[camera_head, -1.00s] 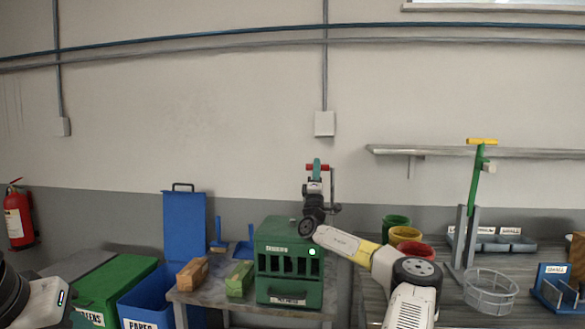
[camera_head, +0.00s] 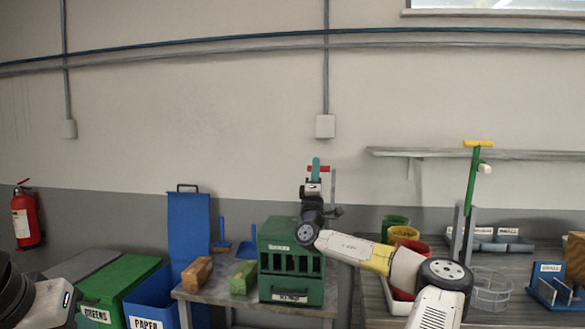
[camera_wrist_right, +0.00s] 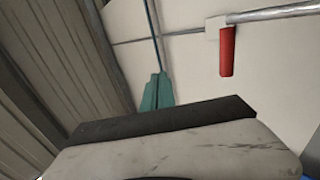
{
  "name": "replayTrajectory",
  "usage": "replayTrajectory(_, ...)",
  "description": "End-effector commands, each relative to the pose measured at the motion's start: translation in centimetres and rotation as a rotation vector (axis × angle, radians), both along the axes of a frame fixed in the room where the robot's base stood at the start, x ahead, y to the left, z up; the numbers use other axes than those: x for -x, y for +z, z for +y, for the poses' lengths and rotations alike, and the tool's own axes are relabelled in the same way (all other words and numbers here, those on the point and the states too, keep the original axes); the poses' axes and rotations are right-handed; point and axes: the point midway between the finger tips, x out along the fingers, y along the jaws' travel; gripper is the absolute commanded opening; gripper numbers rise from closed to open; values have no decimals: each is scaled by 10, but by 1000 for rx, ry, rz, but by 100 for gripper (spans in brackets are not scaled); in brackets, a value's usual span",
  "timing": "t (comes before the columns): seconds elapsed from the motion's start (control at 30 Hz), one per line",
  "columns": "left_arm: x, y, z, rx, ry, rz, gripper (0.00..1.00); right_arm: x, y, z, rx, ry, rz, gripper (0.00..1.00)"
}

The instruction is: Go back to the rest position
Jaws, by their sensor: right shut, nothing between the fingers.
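My right gripper (camera_head: 316,163) points upward above the green press-like box, with its teal fingers closed together and empty. In the right wrist view the teal fingers (camera_wrist_right: 157,92) are also together, with wall behind them. My right forearm reaches in from the lower right. Of my left arm only a dark and white part shows at the lower left edge; its gripper is out of view.
A red handle (camera_head: 325,168) on a grey bar is close beside the right gripper; it also shows in the wrist view (camera_wrist_right: 227,52). A green slotted box (camera_head: 291,293) stands below. Red, yellow and green bins (camera_head: 404,233) and a wire basket (camera_head: 491,290) flank the right forearm.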

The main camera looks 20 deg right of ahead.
Motion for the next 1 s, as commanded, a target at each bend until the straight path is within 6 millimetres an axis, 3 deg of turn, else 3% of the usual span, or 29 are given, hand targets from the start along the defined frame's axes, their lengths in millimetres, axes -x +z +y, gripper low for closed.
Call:
replayTrajectory(0.2, 0, 0, 0, 0, 0, 0, 45, 14, 3, 8, -1, -1, 0, 0)
replayTrajectory(0.67, 0, 0, 0, 0, 0, 0, 45, 15, 3, 9, 0, 0, 0, 0)
replayTrajectory(0.77, 0, 0, 0, 0, 0, 0, 45, 14, 6, 17, 19, 7, -3, 0)
replayTrajectory(0.87, 0, 0, 0, 0, 0, 0, 45, 12, 17, 50, 96, 37, -11, 0)
replayTrajectory(0.97, 0, 0, 0, 0, 0, 0, 45, 13, 32, 109, 241, 87, -31, 0)
replayTrajectory(1.0, 0, 0, 0, 0, 0, 0, 45, 15, 38, 139, 316, 111, -42, 0)
